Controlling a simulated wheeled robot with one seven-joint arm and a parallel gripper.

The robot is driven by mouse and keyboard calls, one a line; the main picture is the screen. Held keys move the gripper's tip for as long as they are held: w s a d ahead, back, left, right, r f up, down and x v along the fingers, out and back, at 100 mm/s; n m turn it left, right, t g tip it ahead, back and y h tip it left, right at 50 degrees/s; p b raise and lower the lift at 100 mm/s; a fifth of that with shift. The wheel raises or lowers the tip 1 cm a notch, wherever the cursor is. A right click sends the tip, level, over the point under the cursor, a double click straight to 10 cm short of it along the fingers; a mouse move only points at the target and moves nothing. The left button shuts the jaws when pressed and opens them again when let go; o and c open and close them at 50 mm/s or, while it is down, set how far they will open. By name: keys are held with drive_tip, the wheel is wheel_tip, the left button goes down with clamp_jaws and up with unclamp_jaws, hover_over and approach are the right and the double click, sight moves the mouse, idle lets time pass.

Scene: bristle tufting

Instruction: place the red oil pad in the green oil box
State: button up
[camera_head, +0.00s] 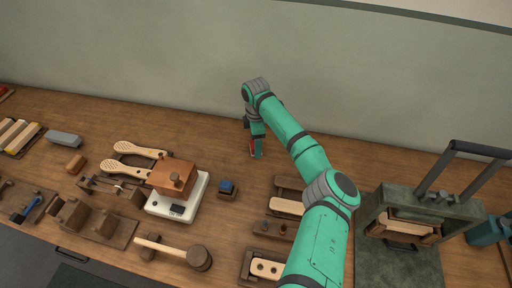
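My gripper (255,152) points down near the back of the wooden bench, left of my arm's elbow. A small dark red patch (251,146), perhaps the red oil pad, shows right at the gripper's fingers. It is too small to tell whether the fingers are shut on it or just beside it. I cannot make out a green oil box for certain. It may be hidden by my arm or hard to separate from the green gripper.
A small block with a blue top (227,187) stands in front of the gripper. Left of it are a white scale (192,200) with a wooden box (173,175) and a mallet (198,257). A dark green press (375,215) stands at right. The bench between gripper and scale is mostly clear.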

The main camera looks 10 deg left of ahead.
drive_tip(key=shift+f, duration=0.85)
drive_tip(key=shift+c, duration=0.3)
drive_tip(key=c, duration=1.2)
drive_tip(key=shift+r, duration=0.1)
drive_tip(key=shift+r, duration=0.45)
wheel_tip(320, 180, up, 2)
drive_tip(key=shift+r, duration=0.2)
drive_tip(key=s+r, duration=0.3)
drive_tip(key=s, duration=0.1)
drive_tip(key=s+r, duration=0.3)
drive_tip(key=s, duration=0.2)
drive_tip(key=s+a+r, duration=0.1)
drive_tip(key=s+r, duration=0.2)
drive_tip(key=s, duration=0.2)
drive_tip(key=shift+r, duration=0.35)
